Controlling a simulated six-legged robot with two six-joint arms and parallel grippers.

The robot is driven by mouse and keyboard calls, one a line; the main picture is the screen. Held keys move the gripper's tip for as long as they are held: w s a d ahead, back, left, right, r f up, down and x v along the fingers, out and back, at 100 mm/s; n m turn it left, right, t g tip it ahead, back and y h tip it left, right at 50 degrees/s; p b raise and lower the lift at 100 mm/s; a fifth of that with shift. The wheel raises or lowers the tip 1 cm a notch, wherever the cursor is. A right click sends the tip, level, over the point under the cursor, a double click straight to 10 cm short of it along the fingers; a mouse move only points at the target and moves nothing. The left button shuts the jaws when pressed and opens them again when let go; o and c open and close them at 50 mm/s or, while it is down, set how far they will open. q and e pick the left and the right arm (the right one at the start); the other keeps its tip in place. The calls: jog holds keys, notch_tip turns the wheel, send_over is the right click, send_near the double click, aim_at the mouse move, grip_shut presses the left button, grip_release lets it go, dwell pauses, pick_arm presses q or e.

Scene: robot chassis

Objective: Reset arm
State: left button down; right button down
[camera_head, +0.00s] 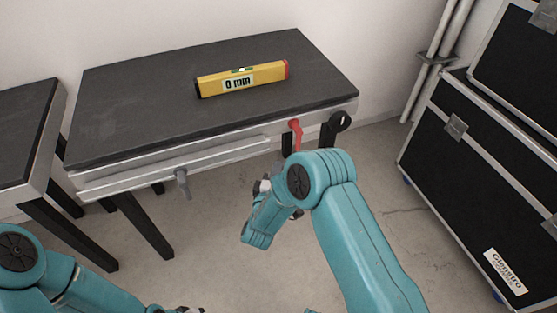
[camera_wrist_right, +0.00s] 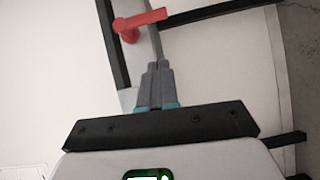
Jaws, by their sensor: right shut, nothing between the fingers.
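My right arm (camera_head: 355,235) comes in from the lower right and bends at a teal elbow below the table's front right. Its gripper is largely hidden behind the arm in the head view. In the right wrist view, my right gripper (camera_wrist_right: 157,75) has its grey fingers together, with nothing between them. Beyond the tips are a grey bar and a red lever (camera_wrist_right: 140,22); contact cannot be judged. My left arm (camera_head: 60,280) is at the lower left. Only a small part of its gripper end shows at the bottom edge, and the fingers are not visible.
A dark-topped table (camera_head: 150,105) bears a yellow level (camera_head: 243,78) reading 0 mm. A red lever (camera_head: 295,133), black handle (camera_head: 335,127) and grey handle (camera_head: 182,183) are at its front. Another table (camera_head: 25,125) stands left, black cases (camera_head: 490,185) right. Some floor is clear.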

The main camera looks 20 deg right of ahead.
jog(key=shift+v, duration=2.35)
jog(key=s+d+f+m+g, duration=0.1)
jog(key=d+g, duration=0.1)
jog(key=d, duration=0.7)
jog(key=s+a+f+m+g+y, duration=0.3)
jog(key=s+f+y, duration=0.2)
jog(key=s+f, duration=0.1)
jog(key=s+a+f+m+g+y, duration=0.2)
jog(key=s+f+g+y, duration=0.15)
jog(key=s+f, duration=0.25)
jog(key=s+a+f+m+g+y, duration=0.1)
jog(key=s+a+m+g+y, duration=0.5)
jog(key=s, duration=0.8)
notch_tip(320, 180, up, 12)
jog(key=a+m+h+p, duration=0.1)
jog(key=p, duration=1.1)
